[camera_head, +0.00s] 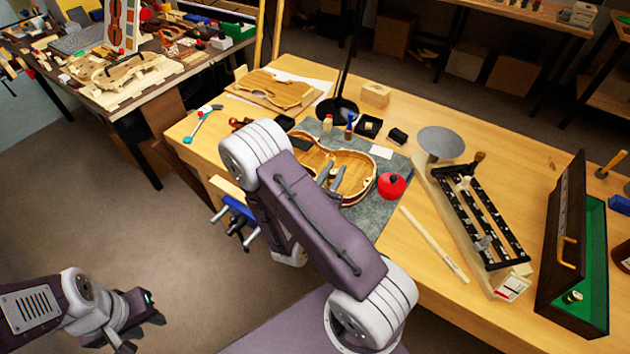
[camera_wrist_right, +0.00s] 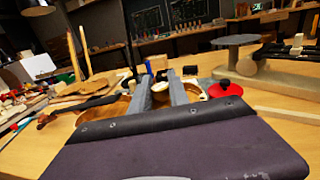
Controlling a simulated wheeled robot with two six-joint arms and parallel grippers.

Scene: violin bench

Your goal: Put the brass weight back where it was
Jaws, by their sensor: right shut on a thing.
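My right gripper (camera_head: 334,180) is over the open violin body (camera_head: 356,184) on the grey mat.
A balance with a round grey pan (camera_head: 441,142) and black frame stands right of the mat. A red round pot (camera_head: 392,186) is beside the violin body. A pale wooden strip (camera_head: 434,243) lies before the balance. A black lamp stand (camera_head: 337,110) rises behind the mat.

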